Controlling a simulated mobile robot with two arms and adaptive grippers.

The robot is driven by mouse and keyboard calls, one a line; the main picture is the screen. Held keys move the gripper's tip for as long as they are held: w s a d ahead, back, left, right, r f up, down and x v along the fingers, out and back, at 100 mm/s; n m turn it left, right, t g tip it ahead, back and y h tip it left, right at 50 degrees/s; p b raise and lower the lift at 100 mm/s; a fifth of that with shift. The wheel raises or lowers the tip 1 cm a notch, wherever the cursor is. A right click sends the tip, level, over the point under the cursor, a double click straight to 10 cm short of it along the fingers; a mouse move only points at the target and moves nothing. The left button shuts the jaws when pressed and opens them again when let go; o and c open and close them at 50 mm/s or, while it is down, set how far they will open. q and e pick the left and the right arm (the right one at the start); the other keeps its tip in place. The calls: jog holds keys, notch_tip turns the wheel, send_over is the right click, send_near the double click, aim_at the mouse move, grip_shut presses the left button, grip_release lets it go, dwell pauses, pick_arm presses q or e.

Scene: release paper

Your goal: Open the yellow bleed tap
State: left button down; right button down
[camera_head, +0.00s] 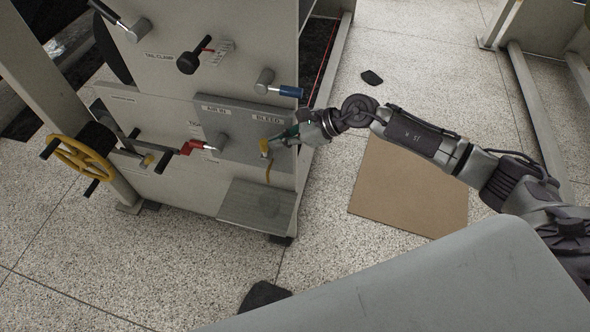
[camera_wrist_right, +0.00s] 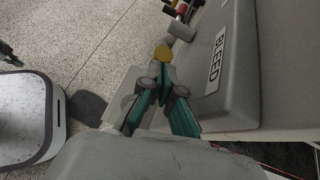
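The yellow bleed tap (camera_head: 264,146) sits on the grey panel below the BLEED label, low on the machine's front. In the wrist view its rounded yellow end (camera_wrist_right: 163,53) shows just beyond my right fingertips. My right gripper (camera_head: 277,142) reaches in from the right, its tips at the tap. In the wrist view the green-padded fingers (camera_wrist_right: 165,85) converge to a narrow gap at the tips; whether they grip the tap is unclear. A dark piece with some green (camera_wrist_right: 9,55) at the left edge of the wrist view looks like part of my left gripper.
A red-handled lever (camera_head: 192,147) is left of the tap, and a blue-handled one (camera_head: 288,91) above it. A yellow handwheel (camera_head: 76,158) stands at the far left. A grey plate (camera_head: 254,206) juts out below. Brown sheet (camera_head: 408,188) lies on the open floor at right.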

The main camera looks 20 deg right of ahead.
jog(key=shift+w+a+r, duration=0.1)
jog(key=shift+r, duration=0.3)
jog(key=v, duration=1.1)
jog(key=shift+s+d, duration=0.25)
jog(key=shift+d, duration=0.25)
jog(key=shift+f, duration=0.1)
